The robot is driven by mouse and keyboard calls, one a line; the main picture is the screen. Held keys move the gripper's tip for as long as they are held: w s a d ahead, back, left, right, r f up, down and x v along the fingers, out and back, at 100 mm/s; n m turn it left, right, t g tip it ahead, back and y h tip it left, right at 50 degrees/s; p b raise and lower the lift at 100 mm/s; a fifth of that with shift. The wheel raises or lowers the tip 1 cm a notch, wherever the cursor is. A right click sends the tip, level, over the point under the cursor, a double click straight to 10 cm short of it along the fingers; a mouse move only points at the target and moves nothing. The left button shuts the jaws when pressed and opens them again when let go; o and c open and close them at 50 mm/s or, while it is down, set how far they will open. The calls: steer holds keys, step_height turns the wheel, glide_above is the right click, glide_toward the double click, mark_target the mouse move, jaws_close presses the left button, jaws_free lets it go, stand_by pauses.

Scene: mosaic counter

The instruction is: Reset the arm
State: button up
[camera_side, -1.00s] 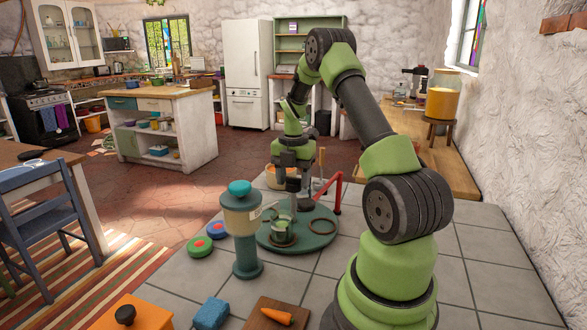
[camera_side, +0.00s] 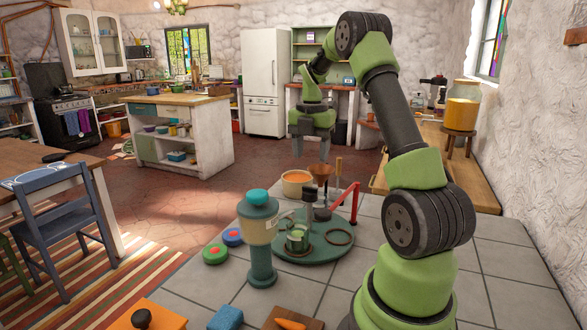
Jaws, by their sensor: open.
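My gripper (camera_side: 312,148) hangs in the air above the far edge of the tiled counter, fingers pointing down. Its two fingers are apart with nothing between them. My gripper is clear of all of these.
A teal-topped grinder-like canister (camera_side: 260,235) stands left of the tray. A bowl of orange contents (camera_side: 297,183) and a red angled bar (camera_side: 347,203) stand behind. A blue sponge (camera_side: 226,318) and carrot (camera_side: 291,324) are in front.

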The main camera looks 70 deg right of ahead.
steer(key=a+r+m+t, duration=0.2)
steer(key=a+r+m, duration=0.3)
steer(key=a, duration=0.4)
steer(key=a+r+m+t, duration=0.2)
steer(key=a+r+m, duration=0.35)
steer(key=a, duration=0.45)
steer(key=s+a+m+t+y, duration=0.2)
steer(key=s+a+m+t, duration=0.1)
steer(key=s+a+m, duration=0.6)
steer(key=a+m, duration=0.2)
steer(key=shift+a+f, duration=0.35)
steer(key=shift+a, duration=0.05)
